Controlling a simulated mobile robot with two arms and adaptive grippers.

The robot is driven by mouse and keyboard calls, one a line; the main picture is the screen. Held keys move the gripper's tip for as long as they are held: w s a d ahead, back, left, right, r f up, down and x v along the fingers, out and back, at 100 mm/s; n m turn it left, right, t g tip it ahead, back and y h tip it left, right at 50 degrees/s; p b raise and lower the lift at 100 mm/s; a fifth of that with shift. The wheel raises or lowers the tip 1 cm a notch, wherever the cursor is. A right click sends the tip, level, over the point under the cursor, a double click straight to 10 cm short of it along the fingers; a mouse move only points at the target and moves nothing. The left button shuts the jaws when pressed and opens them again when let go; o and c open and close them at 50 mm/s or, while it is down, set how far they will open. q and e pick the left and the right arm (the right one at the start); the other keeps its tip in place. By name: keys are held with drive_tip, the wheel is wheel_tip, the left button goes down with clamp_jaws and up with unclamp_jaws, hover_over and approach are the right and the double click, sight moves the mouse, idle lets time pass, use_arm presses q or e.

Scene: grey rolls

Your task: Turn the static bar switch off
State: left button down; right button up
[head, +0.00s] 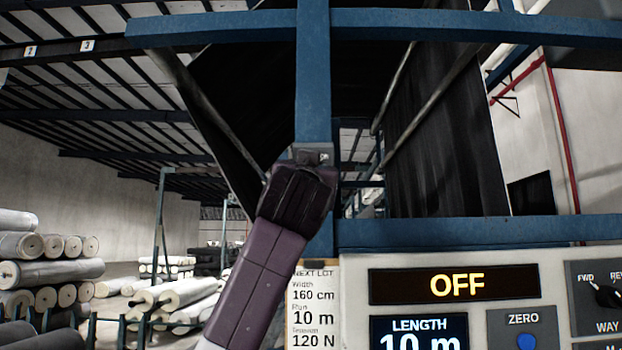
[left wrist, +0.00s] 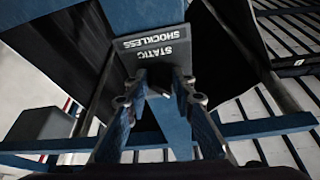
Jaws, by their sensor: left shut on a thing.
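The static bar switch is a dark grey box (left wrist: 150,22) on the blue upright, labelled "STATIC SHOCKLESS" in the left wrist view. A small grey part of it (head: 312,148) shows above my gripper in the head view. My left gripper (left wrist: 158,82) is at the lower face of the box, its two fingers closed on the switch's small dark knob or lever. The fingers hide most of that part, so its position cannot be told. In the head view my left gripper (head: 308,165) covers the upright just below the box. My right gripper is not in view.
A control panel at lower right has a display reading "OFF" (head: 457,285), a length screen (head: 418,335), a blue ZERO button (head: 526,341) and a FWD/REV knob (head: 606,294). A blue crossbeam (head: 470,232) runs above it. Fabric rolls (head: 55,270) are stacked at left.

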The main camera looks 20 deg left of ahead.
use_arm(q)
drive_tip(key=shift+d+n+y, duration=0.1)
drive_tip(key=shift+n+y, duration=0.7)
drive_tip(key=shift+n, duration=0.4)
drive_tip(key=shift+r+n, duration=0.15)
drive_tip(key=shift+n, duration=0.15)
drive_tip(key=c, duration=1.6)
unclamp_jaws()
drive_tip(key=v, duration=1.2)
